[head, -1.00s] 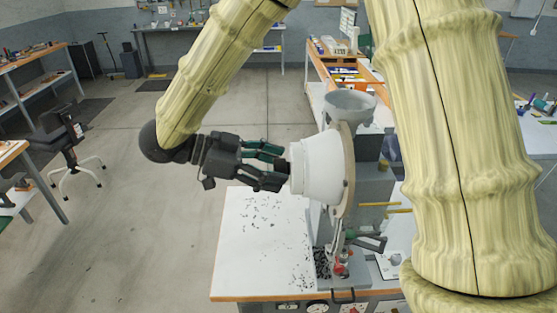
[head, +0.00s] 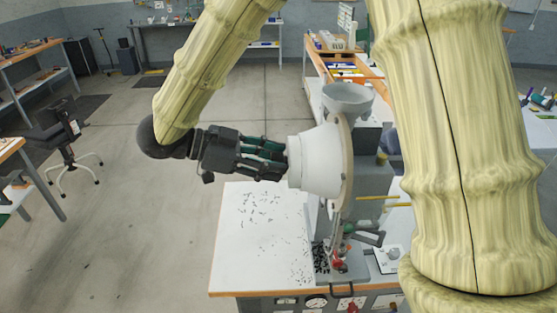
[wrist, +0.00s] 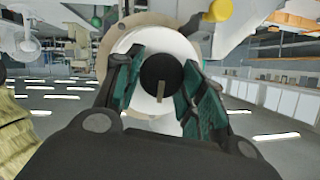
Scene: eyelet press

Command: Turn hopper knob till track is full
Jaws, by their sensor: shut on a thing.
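The white hopper (head: 318,160) is a cone-shaped drum lying on its side against a tan round plate on the grey press (head: 372,178). My gripper (head: 284,158) reaches its narrow left end from the left. In the wrist view, the dark round hopper knob (wrist: 160,74) with a pale bar mark sits between the green-padded fingers of my gripper (wrist: 160,82), which are shut on it. In the head view the fingers hide the knob. The track below the hopper is too small and partly covered to tell how full it is.
The white bench top (head: 245,240) has many small dark pieces scattered on it. A grey funnel bowl (head: 347,97) stands above the press, behind the drum. Yellow rods (head: 378,197) stick out at its right. Open floor lies left of the bench.

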